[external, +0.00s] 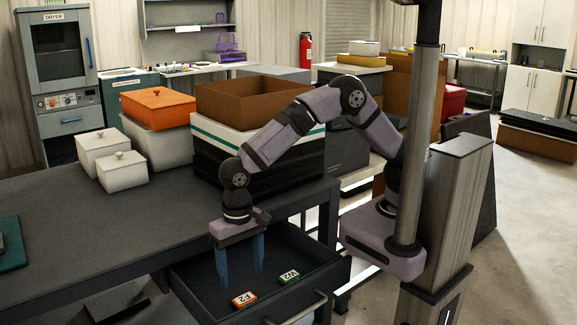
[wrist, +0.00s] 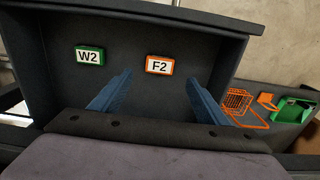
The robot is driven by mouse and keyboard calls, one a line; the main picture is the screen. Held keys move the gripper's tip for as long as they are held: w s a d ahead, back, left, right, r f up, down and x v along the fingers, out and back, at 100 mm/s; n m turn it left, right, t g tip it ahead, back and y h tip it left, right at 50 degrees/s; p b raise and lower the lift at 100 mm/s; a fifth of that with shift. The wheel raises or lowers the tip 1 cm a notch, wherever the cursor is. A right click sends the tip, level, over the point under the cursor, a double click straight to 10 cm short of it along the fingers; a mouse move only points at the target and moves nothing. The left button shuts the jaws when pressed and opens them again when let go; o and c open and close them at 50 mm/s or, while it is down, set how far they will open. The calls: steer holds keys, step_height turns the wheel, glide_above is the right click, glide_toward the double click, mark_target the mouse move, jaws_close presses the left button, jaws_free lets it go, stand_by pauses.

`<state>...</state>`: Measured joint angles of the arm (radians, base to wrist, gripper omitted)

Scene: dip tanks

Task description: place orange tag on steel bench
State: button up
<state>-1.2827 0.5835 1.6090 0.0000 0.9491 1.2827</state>
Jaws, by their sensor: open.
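The orange tag (external: 244,299), marked F2, lies in an open drawer below the dark bench (external: 100,225), which I take to be the steel bench. In the wrist view the orange tag (wrist: 160,66) lies ahead of the gap between my fingertips. My gripper (external: 240,277) points down into the drawer with its two blue fingers spread and nothing between them. The fingers look apart from the tag; their exact height over it is hard to tell. In the wrist view my gripper (wrist: 160,78) is open too.
A green W2 tag (external: 289,277) lies beside the orange one in the drawer (external: 325,262). White lidded boxes (external: 123,172), an orange-lidded box (external: 158,106) and a brown open crate (external: 250,100) stand at the bench's back. The bench's middle is clear. An orange basket (wrist: 237,101) shows outside the drawer.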

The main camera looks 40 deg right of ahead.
mark_target(242, 295)
steer(key=shift+w+f+b, duration=0.1)
steer(key=shift+w+b, duration=0.2)
steer(key=shift+w, duration=0.2)
steer(key=shift+d+f+p, duration=0.1)
steer(key=shift+f+p, duration=0.6)
steer(key=shift+f, duration=2.95)
steer(key=c, duration=1.2)
steer(key=shift+r, duration=0.1)
step_height(242, 295, up, 10)
steer(key=shift+b, duration=0.45)
